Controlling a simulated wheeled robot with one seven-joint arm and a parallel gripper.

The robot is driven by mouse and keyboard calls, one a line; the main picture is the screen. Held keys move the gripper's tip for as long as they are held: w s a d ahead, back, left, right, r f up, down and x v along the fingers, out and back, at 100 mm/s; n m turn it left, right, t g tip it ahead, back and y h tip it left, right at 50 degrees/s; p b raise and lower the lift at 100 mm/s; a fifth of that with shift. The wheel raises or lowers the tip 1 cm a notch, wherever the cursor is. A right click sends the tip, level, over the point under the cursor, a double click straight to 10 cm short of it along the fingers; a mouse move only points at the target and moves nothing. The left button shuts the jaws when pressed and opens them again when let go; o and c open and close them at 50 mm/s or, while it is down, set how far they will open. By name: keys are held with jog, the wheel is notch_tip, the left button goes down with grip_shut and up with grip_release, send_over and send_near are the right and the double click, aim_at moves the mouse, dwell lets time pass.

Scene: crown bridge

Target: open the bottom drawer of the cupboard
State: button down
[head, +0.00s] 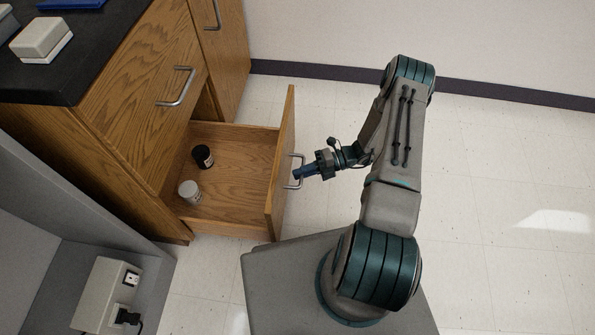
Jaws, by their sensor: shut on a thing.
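The wooden cupboard (130,108) stands at the left in the head view, with a dark top. Its bottom drawer (235,184) is pulled well out to the right, and its inside shows from above. My gripper (299,173) is at the metal handle (296,183) on the drawer's front (282,170), shut on the handle. A dark jar (203,156) and a white jar (189,191) stand inside the drawer, towards its left side.
An upper front with its own handle (176,87) is shut above the drawer. A grey partition with an outlet box (107,294) stands at the lower left. A white box (42,39) sits on the cupboard top. The tiled floor (500,190) at the right is clear.

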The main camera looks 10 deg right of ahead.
jog(key=c, duration=1.5)
grip_release()
jog(key=shift+a, duration=0.1)
jog(key=d+r+p, duration=0.2)
jog(key=d, duration=1.1)
jog(key=shift+w+d+r+p, duration=0.25)
jog(key=shift+w+p, duration=0.1)
jog(key=shift+w, duration=0.1)
jog(key=shift+s+a, duration=0.1)
